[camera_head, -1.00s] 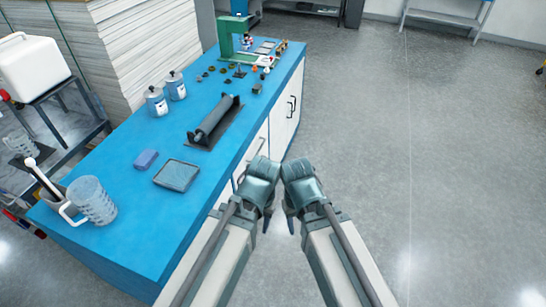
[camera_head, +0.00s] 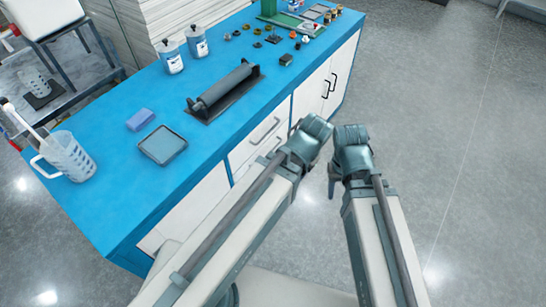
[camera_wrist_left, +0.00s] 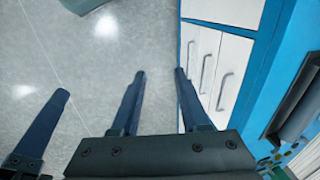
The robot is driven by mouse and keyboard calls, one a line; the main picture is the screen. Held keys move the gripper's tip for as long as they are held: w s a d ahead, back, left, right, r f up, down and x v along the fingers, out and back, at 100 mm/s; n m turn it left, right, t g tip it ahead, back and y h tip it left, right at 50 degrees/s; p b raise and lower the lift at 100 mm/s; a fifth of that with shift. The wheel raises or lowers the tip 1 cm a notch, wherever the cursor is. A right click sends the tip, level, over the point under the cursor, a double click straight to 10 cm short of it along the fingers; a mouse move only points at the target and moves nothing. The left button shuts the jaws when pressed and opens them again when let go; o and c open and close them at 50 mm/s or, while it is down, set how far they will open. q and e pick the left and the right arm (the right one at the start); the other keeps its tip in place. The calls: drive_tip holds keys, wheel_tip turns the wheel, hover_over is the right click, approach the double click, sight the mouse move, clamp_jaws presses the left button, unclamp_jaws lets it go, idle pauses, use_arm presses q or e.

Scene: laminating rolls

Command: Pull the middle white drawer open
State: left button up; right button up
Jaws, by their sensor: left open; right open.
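In the left wrist view, which is turned on its side, the white drawer fronts stand beside the blue counter edge. The middle white drawer (camera_wrist_left: 208,48) has a grey bar handle (camera_wrist_left: 190,55). The top drawer (camera_wrist_left: 236,62), next to the blue edge, has a similar handle. My left gripper (camera_wrist_left: 160,72) is open and empty, with floor between its fingers and one fingertip appearing near the drawer fronts. In the head view my left wrist hides part of the fronts. My right gripper (camera_head: 338,172) is open over the floor, to the right of the left one, apart from the drawers.
Cabinet doors (camera_head: 312,92) with dark handles lie farther along.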

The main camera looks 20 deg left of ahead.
use_arm(q)
drive_tip(key=w+a+f+m+t+y+b, duration=0.1)
drive_tip(key=w+a+f+t+b, duration=0.3)
drive_tip(key=f+b, duration=0.8)
drive_tip(key=w+a+f+m+t+y+b, duration=0.2)
drive_tip(key=w+f+b, duration=0.7)
drive_tip(key=b, duration=1.4)
drive_tip(key=w+a+f+m+t+y+b, duration=0.1)
drive_tip(key=w+a+f+m+t+b, duration=0.3)
drive_tip(key=f+b, duration=1.3)
drive_tip(key=w+a+t+b, duration=0.1)
drive_tip(key=w+a+t, duration=0.1)
drive_tip(key=t, duration=0.2)
drive_tip(key=shift+w+m+y+b, duration=0.3)
drive_tip(key=shift+m+b, duration=0.05)
drive_tip(key=shift+m, duration=0.05)
drive_tip(key=shift+a, duration=0.1)
